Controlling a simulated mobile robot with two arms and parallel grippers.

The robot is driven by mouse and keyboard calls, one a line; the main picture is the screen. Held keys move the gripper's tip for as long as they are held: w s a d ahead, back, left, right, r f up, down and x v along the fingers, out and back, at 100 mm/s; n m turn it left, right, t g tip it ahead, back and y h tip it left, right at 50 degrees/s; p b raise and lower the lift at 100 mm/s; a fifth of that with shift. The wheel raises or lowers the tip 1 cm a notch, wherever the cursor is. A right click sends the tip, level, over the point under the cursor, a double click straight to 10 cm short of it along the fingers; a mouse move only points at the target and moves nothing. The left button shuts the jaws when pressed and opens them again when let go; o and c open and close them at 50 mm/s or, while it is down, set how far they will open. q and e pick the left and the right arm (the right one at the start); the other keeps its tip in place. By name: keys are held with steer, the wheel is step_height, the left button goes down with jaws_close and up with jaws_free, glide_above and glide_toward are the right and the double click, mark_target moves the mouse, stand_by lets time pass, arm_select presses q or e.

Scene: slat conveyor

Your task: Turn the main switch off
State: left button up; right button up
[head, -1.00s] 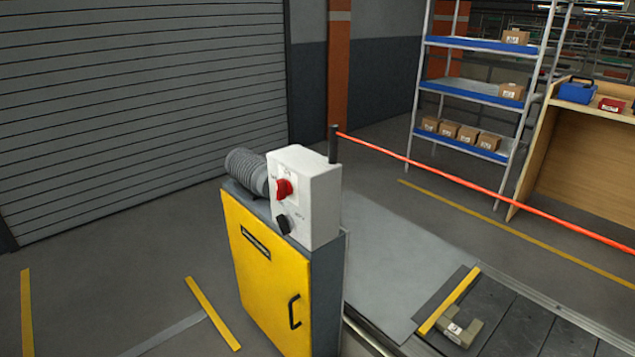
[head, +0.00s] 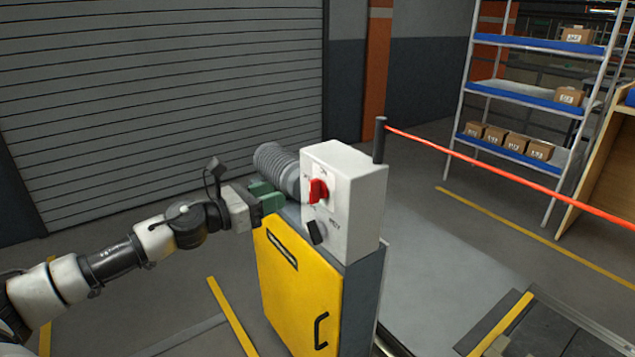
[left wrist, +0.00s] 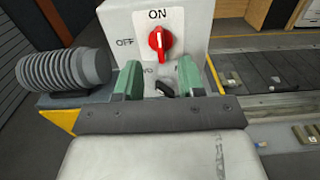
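The main switch is a red rotary knob (head: 318,190) on the front of a white control box (head: 358,205). In the left wrist view the red knob (left wrist: 159,41) stands upright, its white mark toward the printed ON; OFF is printed to its left. My left gripper (head: 268,194) has green fingers and is just left of the box, near the knob. In the left wrist view the gripper (left wrist: 158,66) is open and empty, its fingers spread below and either side of the knob, not closed on it. My right gripper is not in view.
A black knob (head: 315,232) sits below the red one. The box stands on a yellow and grey cabinet (head: 300,290). A dark post (head: 380,140) with a red barrier line stands behind the box.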

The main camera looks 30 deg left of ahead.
mark_target(309, 183)
arm_select(q)
steer(key=p+x, duration=0.4)
steer(key=x, duration=0.4)
steer(key=shift+w+r, duration=0.1)
steer(key=shift+w, duration=0.3)
steer(key=shift+w+d, duration=0.3)
steer(key=shift+w, duration=0.25)
jaws_close()
